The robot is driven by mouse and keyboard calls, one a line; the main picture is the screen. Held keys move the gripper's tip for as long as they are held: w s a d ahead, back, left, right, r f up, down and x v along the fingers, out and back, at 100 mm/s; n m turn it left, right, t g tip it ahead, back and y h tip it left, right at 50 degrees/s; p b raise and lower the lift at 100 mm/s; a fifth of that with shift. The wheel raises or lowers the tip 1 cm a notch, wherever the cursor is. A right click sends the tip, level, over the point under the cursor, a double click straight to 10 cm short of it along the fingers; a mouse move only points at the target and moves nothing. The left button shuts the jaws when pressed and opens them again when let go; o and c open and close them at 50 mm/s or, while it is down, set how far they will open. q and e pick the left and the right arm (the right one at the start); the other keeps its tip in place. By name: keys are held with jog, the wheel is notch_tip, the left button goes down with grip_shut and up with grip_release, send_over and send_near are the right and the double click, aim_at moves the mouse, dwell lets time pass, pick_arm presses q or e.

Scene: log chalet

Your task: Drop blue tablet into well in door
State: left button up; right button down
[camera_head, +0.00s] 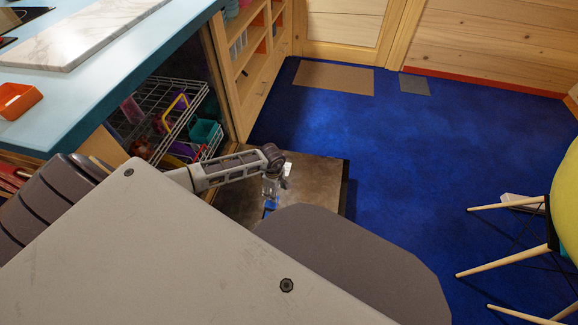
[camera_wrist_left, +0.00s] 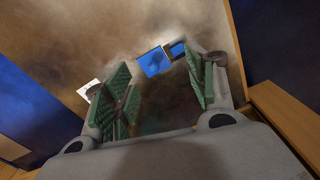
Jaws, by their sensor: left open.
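The open door (camera_head: 232,205) lies flat and low beside the counter, with a worn brown-grey inner face; it fills much of the left wrist view (camera_wrist_left: 190,20). On it in the wrist view is a bright blue square (camera_wrist_left: 152,63) with a pale edge and a darker spot. A smaller dark-framed blue recess (camera_wrist_left: 177,50) adjoins it. I cannot tell for sure which part is tablet and which is well. My left gripper (camera_head: 271,192) is over the door; its green-padded fingers (camera_wrist_left: 165,93) are apart, with nothing visibly held between them. My right gripper is not in view.
A wire rack (camera_head: 165,125) with colourful dishes stands under the blue counter (camera_head: 100,105). A small white piece (camera_wrist_left: 88,90) is at the door's left.

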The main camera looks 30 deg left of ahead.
pick_arm(q)
jog(key=w+d+r+m+p, duration=0.2)
jog(key=r+p, duration=0.1)
jog(key=r, duration=0.3)
jog(key=w+d+r+m+p, duration=0.1)
jog(key=w+r+m+p, duration=0.1)
jog(key=r, duration=0.5)
jog(key=shift+w+d+r+p, duration=0.25)
jog(key=shift+d+p, duration=0.15)
jog(key=shift+p, duration=0.3)
jog(key=shift+f, duration=0.1)
dwell(0.7)
